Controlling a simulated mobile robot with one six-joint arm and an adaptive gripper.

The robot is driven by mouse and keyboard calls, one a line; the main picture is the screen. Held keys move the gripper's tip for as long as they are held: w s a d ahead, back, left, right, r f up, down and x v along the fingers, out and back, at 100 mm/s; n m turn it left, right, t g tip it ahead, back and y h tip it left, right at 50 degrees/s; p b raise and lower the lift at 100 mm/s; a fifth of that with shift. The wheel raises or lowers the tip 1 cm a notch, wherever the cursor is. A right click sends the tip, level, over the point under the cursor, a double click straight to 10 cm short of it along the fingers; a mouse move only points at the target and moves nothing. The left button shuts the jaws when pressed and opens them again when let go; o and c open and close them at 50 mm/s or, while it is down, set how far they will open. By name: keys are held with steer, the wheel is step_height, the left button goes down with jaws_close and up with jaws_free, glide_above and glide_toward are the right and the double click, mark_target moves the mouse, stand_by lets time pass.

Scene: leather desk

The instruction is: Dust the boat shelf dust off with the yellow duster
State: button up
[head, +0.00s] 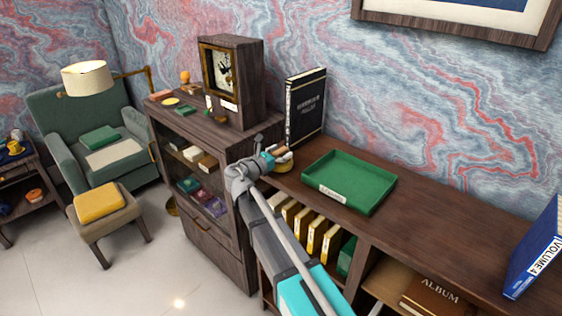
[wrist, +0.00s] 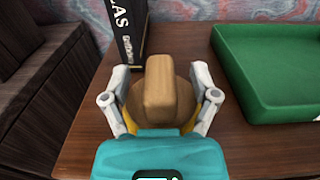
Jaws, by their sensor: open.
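The yellow duster (head: 284,167) stands on the dark wooden cabinet top, left of the green tray. In the wrist view its tan wooden handle (wrist: 160,85) points up from a round wooden top, with yellow showing at the lower sides. My gripper (wrist: 158,98) is open, with one finger on each side of the duster. I cannot tell whether the fingers touch it. In the head view my gripper (head: 272,157) partly covers the duster. I cannot make out a boat or any dust on a shelf in either view.
A green tray (head: 348,181) lies to the right and a black upright book (head: 305,105) stands behind. A taller cabinet with a clock (head: 232,80) rises at the left. A blue book (head: 536,250) stands at the far right. The cabinet top between tray and blue book is clear.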

mark_target(281, 150)
steer(key=shift+c, duration=0.3)
jaws_close()
steer(key=shift+r, duration=0.1)
step_height(281, 150, up, 3)
steer(key=p, duration=0.3)
steer(key=shift+r, duration=0.1)
steer(key=s+r+p, duration=0.9)
steer(key=s+p, duration=0.1)
steer(key=s, duration=0.4)
steer(key=shift+r, duration=0.35)
